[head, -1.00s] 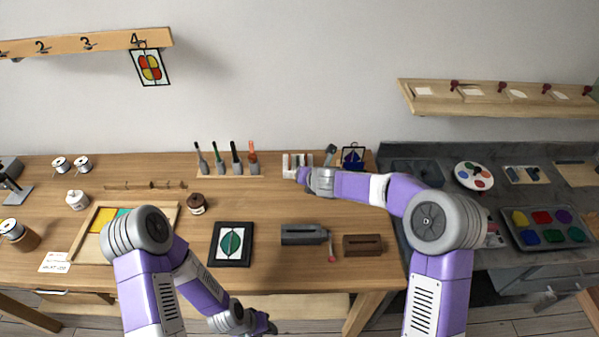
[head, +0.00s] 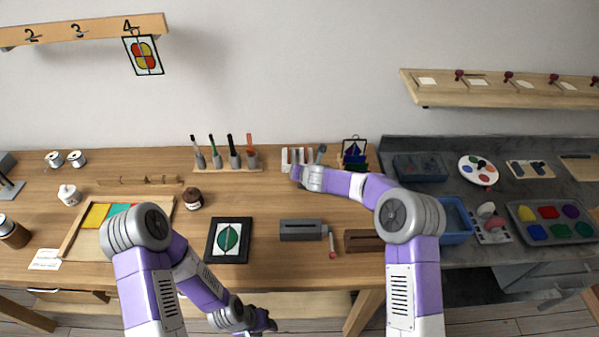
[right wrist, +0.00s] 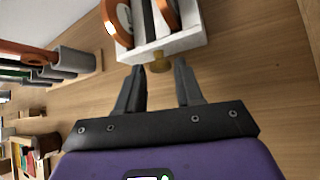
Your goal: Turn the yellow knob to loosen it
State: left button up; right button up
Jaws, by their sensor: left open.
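The block holds orange rings and a dark bar. In the head view the right gripper (head: 297,173) is in front of the white block (head: 290,154); the knob is hidden there. My left gripper (head: 262,323) is open and empty, low before the table.
A rack of several upright tools (head: 227,168) stands left of the block. A dark picture stand (head: 354,153) is to its right. A framed leaf picture (head: 228,240), a grey box (head: 302,230) and a brown block (head: 364,241) lie nearer. Bare wood lies between.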

jog(key=shift+w+a+f, duration=0.1)
jog(key=shift+w+f, duration=0.1)
jog(key=shift+w, duration=0.05)
grip_shut()
